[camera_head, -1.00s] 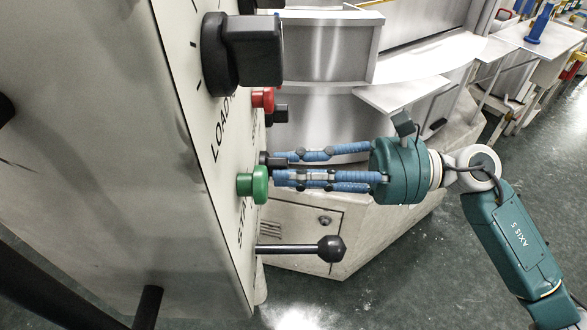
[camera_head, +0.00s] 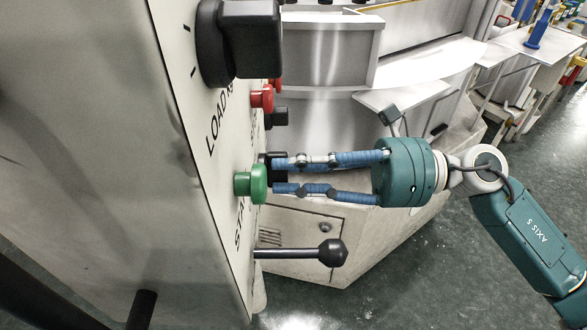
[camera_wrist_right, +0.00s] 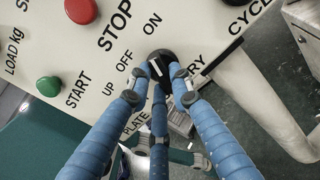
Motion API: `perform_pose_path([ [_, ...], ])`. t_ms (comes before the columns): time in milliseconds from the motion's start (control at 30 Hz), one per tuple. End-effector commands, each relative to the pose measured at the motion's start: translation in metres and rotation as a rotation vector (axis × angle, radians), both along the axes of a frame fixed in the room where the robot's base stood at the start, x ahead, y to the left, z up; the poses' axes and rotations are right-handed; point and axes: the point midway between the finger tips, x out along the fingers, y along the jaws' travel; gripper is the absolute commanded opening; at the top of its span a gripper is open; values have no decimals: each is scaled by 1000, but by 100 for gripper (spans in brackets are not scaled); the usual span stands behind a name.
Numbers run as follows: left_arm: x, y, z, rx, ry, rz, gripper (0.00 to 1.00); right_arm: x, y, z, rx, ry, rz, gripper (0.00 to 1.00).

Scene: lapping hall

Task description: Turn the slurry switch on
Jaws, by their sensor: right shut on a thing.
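The slurry switch is a small black knob with a white mark, seen in the wrist view (camera_wrist_right: 157,63) beside the ON lettering and the end of a partly covered word, "RY". In the head view its dark side (camera_head: 277,164) shows just behind the green button. My right gripper (camera_head: 272,174) reaches the panel from the right. Its blue fingers are closed around the knob, also in the wrist view (camera_wrist_right: 162,80). The fingers cover part of the knob and lettering, and I cannot tell which word the mark points to. My left gripper is out of view.
The green START button (camera_head: 252,183) is close beside my fingers. A red button (camera_head: 262,98) and a large black load knob (camera_head: 240,42) are above. A black ball-ended lever (camera_head: 328,253) sticks out below. Right of the panel is a metal cabinet (camera_head: 310,238).

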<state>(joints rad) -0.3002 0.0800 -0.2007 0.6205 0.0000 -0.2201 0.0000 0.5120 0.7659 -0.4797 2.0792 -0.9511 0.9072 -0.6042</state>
Motion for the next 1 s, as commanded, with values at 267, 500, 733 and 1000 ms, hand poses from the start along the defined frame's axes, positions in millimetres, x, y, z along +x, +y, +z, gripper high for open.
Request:
perform_pose_path([
  [267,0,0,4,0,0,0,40,0,0,2,-3,125,-1,0],
  [500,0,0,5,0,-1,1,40,1,0,2,-2,165,-1,0],
  [733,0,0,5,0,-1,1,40,1,0,2,-2,171,-2,0],
  [1000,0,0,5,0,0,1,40,1,0,2,-2,170,-2,40],
])
